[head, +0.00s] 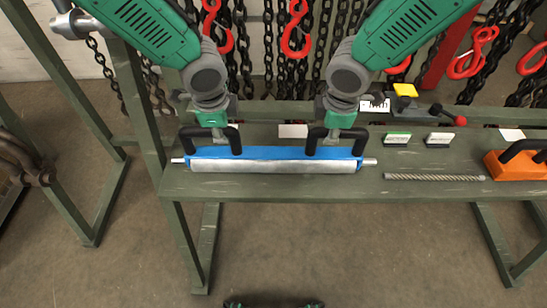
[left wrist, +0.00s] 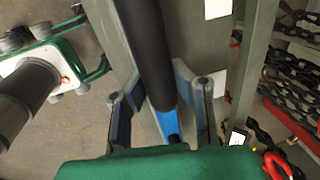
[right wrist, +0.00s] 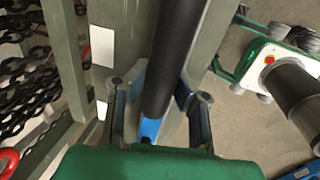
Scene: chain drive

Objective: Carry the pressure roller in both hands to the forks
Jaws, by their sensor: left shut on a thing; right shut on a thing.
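The pressure roller (head: 275,166) is a long grey cylinder with thin shaft ends and a blue body (head: 272,153) behind it, bearing two black U-shaped handles. It lies level along the front of the green bench; I cannot tell whether it touches the top. My left gripper (head: 218,134) is shut on its left handle (head: 236,141); the black bar (left wrist: 152,50) runs between the fingers in the left wrist view. My right gripper (head: 334,134) is shut on the right handle (head: 311,140), whose bar (right wrist: 175,55) shows in the right wrist view. I cannot make out the forks for certain.
The bench (head: 420,187) also holds a twisted rod (head: 434,177), an orange block (head: 517,165), small labelled boxes (head: 397,139) and a red-knobbed lever (head: 460,121). Chains with red hooks (head: 296,35) hang behind. A green post (head: 137,100) stands left of the roller. Floor in front is clear.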

